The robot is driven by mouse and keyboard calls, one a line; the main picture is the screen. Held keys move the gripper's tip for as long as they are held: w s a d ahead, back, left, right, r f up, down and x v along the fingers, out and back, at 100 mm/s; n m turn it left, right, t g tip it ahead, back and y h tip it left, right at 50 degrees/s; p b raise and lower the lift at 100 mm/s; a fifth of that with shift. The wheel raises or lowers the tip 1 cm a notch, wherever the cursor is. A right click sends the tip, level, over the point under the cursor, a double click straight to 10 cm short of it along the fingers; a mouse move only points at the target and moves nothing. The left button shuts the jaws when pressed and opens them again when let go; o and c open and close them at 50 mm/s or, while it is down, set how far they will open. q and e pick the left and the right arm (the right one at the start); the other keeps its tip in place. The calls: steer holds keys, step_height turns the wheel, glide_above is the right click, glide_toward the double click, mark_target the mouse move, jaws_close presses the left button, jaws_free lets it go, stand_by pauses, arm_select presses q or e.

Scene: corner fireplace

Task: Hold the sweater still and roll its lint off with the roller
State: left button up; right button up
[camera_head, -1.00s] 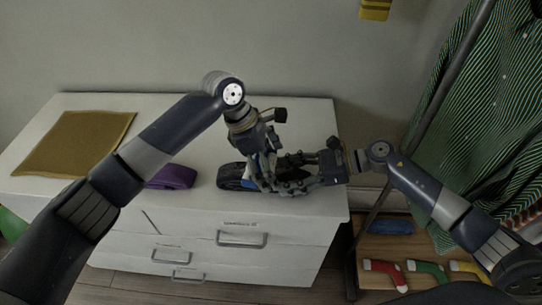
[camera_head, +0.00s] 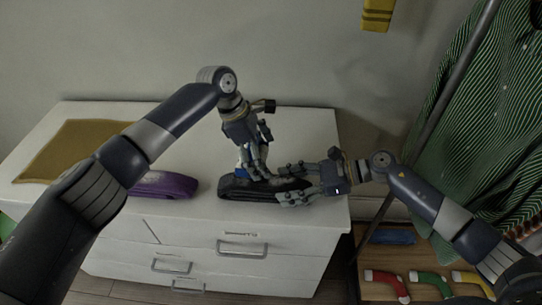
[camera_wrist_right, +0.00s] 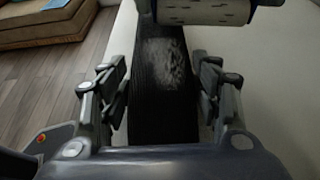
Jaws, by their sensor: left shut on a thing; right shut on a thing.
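The sweater is a black folded ribbed strip (camera_head: 236,188) lying near the front edge of the white dresser. In the right wrist view it (camera_wrist_right: 165,110) runs between my right fingers, with a pale grey lint patch (camera_wrist_right: 168,62) on top. My right gripper (camera_head: 288,183) is shut on the sweater's right end. My left gripper (camera_head: 257,170) is shut on the lint roller (camera_head: 241,161), whose blue part shows beside the fingers. The roller's white, dark-flecked cylinder (camera_wrist_right: 205,12) lies across the far part of the sweater in the right wrist view; contact cannot be told.
A purple folded item (camera_head: 165,187) lies left of the sweater on the white dresser (camera_head: 310,125), and a mustard cloth (camera_head: 65,150) is at the back left. A green striped shirt (camera_head: 490,110) hangs at right, above a low wooden shelf with coloured folded items (camera_head: 385,280).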

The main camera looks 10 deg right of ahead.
mark_target(248, 183)
arm_select(q)
steer(key=s, duration=0.2)
steer(key=s+a, duration=0.1)
steer(key=s, duration=0.3)
steer(key=shift+s+a, duration=0.15)
steer(key=shift+a, duration=0.15)
steer(key=shift+w+a, duration=0.2)
steer(key=shift+a, duration=0.35)
steer(key=shift+w+a, duration=0.15)
steer(key=shift+a, duration=0.4)
steer(key=shift+w, duration=0.25)
steer(key=shift+w+d, duration=0.3)
steer(key=shift+w, duration=0.65)
steer(key=shift+w+d, duration=0.25)
steer(key=shift+w, duration=0.75)
steer(key=shift+w+d, duration=0.3)
steer(key=shift+w, duration=0.65)
steer(key=shift+w+a, duration=0.15)
steer(key=shift+a, duration=0.2)
steer(key=shift+w+a, duration=0.2)
steer(key=shift+a, duration=0.55)
steer(key=shift+s+a, duration=0.2)
steer(key=shift+a, duration=0.05)
steer(key=shift+s+a, duration=0.25)
steer(key=shift+s, duration=0.7)
steer(key=shift+s+a, duration=0.3)
steer(key=shift+s, duration=0.7)
steer(key=shift+s+a, duration=0.25)
steer(key=shift+s, duration=0.7)
steer(key=shift+r, duration=4.2)
